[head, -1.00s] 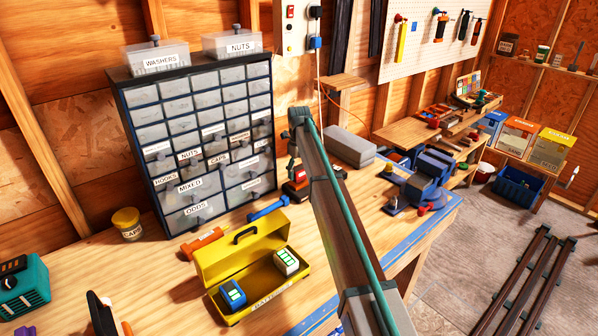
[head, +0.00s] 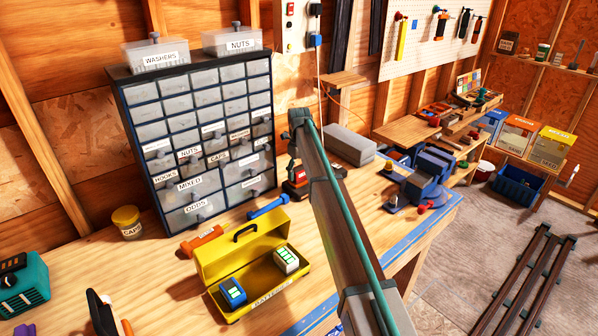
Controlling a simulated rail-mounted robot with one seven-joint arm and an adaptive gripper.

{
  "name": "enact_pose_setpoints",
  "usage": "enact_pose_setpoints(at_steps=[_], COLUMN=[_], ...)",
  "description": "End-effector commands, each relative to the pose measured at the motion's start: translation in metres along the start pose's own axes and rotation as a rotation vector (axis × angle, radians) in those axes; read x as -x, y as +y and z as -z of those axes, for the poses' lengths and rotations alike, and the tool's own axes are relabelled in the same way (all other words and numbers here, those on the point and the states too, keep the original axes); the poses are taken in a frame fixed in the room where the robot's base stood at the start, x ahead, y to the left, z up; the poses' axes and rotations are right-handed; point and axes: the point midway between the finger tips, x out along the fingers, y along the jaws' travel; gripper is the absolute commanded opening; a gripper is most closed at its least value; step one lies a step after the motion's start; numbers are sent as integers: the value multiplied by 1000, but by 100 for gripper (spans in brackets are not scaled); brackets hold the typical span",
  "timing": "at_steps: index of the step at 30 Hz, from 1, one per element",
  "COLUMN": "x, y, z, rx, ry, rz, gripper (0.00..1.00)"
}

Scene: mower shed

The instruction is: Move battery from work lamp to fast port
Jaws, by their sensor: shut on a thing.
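My arm crosses the middle of the head view, and my gripper (head: 293,153) points down past its far end, small and partly hidden by the arm. It is shut on a small red-and-black thing (head: 297,174) low over the bench, in front of the drawer cabinet. I cannot tell whether this is the battery alone or the battery with the work lamp. A blue battery (head: 232,292) and a white battery (head: 286,260) with green marks stand in a yellow open box (head: 218,268). I cannot make out the fast port.
The drawer cabinet (head: 137,120) stands behind the box, with an orange tool (head: 203,240) and a blue tool (head: 268,207) between them. A teal device (head: 25,290) is at the far left. A blue vise (head: 425,180) and a grey block (head: 350,146) stand right of my arm.

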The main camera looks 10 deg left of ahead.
Motion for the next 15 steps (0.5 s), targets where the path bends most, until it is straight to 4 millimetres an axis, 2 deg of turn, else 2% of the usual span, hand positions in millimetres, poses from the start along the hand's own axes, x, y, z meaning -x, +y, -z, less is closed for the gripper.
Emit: enact_pose_setpoints(at_steps=[3, 4, 8, 9, 15], x=[-2, -2, -2, -2, -2], y=[0, 0, 0, 0, 0], z=[0, 0, 0, 0, 0], rx=[0, 0, 0, 0, 0], ry=[0, 0, 0, 0, 0], rz=[0, 0, 0, 0, 0], gripper=[26, 73, 95, 98, 98])
